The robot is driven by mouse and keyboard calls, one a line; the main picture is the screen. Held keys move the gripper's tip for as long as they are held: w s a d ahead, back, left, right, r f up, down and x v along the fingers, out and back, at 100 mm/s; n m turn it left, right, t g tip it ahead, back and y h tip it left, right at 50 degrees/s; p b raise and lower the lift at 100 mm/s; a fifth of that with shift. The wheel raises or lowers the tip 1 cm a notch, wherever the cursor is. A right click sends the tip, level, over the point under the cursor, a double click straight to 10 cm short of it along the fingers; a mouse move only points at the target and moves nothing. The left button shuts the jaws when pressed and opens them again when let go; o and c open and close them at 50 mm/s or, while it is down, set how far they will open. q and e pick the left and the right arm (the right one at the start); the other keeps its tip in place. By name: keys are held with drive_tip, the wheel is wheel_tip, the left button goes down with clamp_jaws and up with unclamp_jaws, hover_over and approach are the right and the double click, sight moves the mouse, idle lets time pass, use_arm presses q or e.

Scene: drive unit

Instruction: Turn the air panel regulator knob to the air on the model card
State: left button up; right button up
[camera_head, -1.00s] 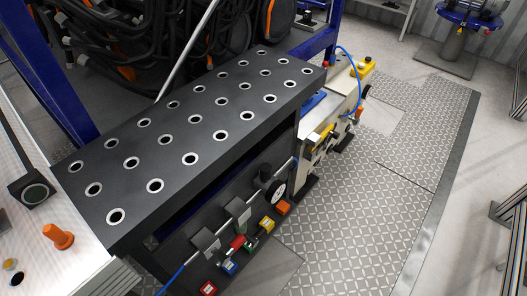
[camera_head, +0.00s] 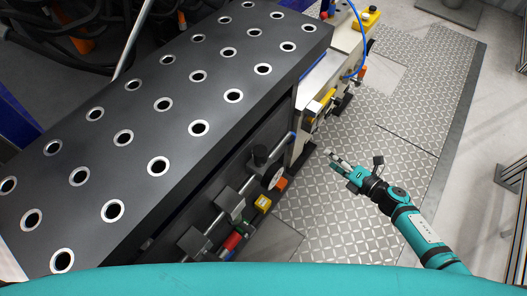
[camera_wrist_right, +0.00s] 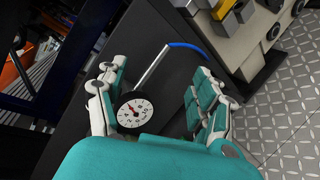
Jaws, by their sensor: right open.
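The air panel is on the dark side of the bench. Its black regulator knob (camera_head: 260,155) sits above a round white gauge (camera_head: 275,180) in the head view. The gauge also shows in the right wrist view (camera_wrist_right: 134,113), with a red needle, between my fingers. I cannot make out the knob in the wrist view. My right gripper (camera_head: 337,164) is open and empty, to the right of the panel and apart from it; its spread fingers show in the wrist view (camera_wrist_right: 155,86). I cannot identify a model card. My left gripper is not in view.
The black bench top with round holes (camera_head: 180,95) fills the left. Red, yellow and orange parts (camera_head: 263,203) line the panel's lower side. A pale unit (camera_head: 318,85) with a blue hose (camera_head: 361,40) stands beyond. The patterned floor plate (camera_head: 400,120) is largely clear.

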sight(264, 154)
drive_tip(key=s+a+r+n+g+y+b, duration=0.1)
drive_tip(key=s+a+r+n+g+y, duration=0.2)
drive_tip(key=n, duration=0.7)
drive_tip(key=s+a+r+n+g+y+b, duration=0.1)
drive_tip(key=a+r+n+g, duration=0.4)
drive_tip(key=n, duration=0.4)
use_arm(q)
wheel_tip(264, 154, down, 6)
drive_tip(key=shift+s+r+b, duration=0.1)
drive_tip(key=shift+b, duration=1)
use_arm(e)
drive_tip(key=shift+t, duration=0.5)
drive_tip(key=x, duration=1.5)
drive_tip(key=shift+w+a+f, duration=0.15)
drive_tip(key=shift+w+f, duration=0.15)
drive_tip(key=shift+c, duration=0.4)
